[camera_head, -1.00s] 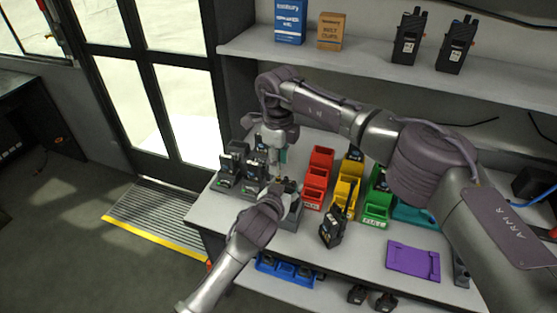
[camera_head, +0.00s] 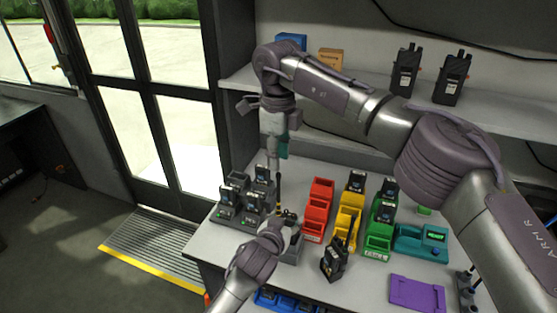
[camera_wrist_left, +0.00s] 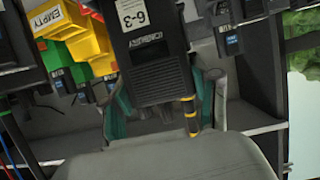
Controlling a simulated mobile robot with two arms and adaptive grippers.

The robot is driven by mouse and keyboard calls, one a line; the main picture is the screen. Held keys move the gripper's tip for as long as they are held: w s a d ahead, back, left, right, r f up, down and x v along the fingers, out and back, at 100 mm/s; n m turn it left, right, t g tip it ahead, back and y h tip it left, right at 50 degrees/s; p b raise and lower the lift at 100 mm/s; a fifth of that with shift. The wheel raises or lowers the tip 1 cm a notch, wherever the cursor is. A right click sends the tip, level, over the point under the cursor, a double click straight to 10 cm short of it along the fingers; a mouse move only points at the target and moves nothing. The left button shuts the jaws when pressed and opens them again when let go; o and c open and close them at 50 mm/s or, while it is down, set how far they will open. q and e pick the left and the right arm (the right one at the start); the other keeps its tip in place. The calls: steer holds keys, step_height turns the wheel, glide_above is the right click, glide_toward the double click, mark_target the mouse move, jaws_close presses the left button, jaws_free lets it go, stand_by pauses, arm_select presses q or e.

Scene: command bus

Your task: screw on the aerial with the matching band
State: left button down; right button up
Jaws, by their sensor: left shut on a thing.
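My left gripper (camera_head: 270,232) is in front of the grey stand on the table. In the left wrist view its teal fingers (camera_wrist_left: 165,105) are shut around a dark radio (camera_wrist_left: 155,60) with a white "6-3" label. A thin black rod with yellow bands (camera_wrist_left: 190,115) shows at one edge of this radio. My right gripper (camera_head: 279,150) is above the left one, pointing down. A thin dark aerial (camera_head: 279,190) stands upright between the two grippers. I cannot tell whether the right fingers touch it, or whether its lower end meets the radio, which is hidden in the head view.
Several radios in chargers (camera_head: 250,200) stand at left. Red (camera_head: 317,210), yellow (camera_head: 345,222) and green (camera_head: 377,240) bins are at right. A radio with an aerial (camera_head: 334,262) stands before them, near a purple tray (camera_head: 416,292). The shelf (camera_head: 480,112) is above.

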arm_select(q)
steer(key=shift+c, duration=1)
jaws_free()
steer(key=shift+s, duration=0.1)
steer(key=v, duration=1.1)
steer(key=shift+s, duration=0.4)
steer(key=shift+a+r, duration=0.1)
steer(key=shift+r, duration=0.05)
